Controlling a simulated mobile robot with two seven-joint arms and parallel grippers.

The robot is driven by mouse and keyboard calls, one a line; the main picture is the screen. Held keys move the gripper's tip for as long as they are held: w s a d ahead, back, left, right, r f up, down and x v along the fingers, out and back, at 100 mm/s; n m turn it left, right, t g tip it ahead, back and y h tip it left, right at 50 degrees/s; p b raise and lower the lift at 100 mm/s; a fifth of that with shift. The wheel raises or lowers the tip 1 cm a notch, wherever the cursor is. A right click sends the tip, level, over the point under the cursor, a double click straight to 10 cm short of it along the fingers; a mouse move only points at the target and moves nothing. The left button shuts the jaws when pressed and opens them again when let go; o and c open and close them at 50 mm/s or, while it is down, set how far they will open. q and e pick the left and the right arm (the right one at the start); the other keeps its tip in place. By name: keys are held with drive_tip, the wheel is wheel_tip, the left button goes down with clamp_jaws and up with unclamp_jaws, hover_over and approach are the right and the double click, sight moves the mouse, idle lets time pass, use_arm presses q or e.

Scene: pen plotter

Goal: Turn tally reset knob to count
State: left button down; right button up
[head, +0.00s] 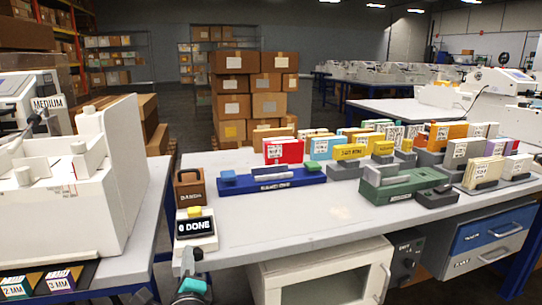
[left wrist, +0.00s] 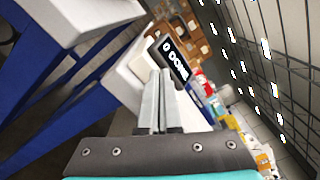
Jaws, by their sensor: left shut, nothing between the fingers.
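The tally (head: 196,229) is a small box with a black display reading "0 DONE" at the left front corner of the white table. It shows tilted in the left wrist view (left wrist: 173,57). A yellow piece (head: 194,211) sits on its top; I cannot tell whether this is the reset knob, and no count mark is readable. My left gripper (head: 187,257) is just below and in front of the tally, at the table's front edge. Its grey fingers (left wrist: 159,76) are together and empty, pointing toward the tally's side. My right gripper is not in view.
A brown box (head: 189,189) stands behind the tally. A blue tray (head: 272,180) and a green device (head: 390,185) are farther right. A dark box with a knob (head: 406,261) hangs under the table beside a white cabinet (head: 322,274). Bare tabletop (head: 290,218) lies right of the tally.

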use_arm(q)
drive_tip(key=shift+d+f+b, duration=0.25)
drive_tip(key=shift+f+b, duration=0.05)
drive_tip(key=shift+f, duration=0.05)
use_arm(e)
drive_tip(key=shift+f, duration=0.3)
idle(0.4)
use_arm(q)
drive_tip(key=shift+d, duration=0.1)
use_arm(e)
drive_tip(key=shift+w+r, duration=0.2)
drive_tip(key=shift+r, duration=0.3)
use_arm(q)
drive_tip(key=shift+f, duration=0.1)
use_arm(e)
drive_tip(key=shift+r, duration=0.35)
use_arm(q)
drive_tip(key=s+p, duration=0.1)
drive_tip(key=s, duration=0.5)
drive_tip(key=shift+f, duration=0.15)
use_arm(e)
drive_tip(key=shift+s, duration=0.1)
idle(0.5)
use_arm(q)
drive_tip(key=shift+d+p, duration=0.1)
drive_tip(key=shift+p, duration=0.2)
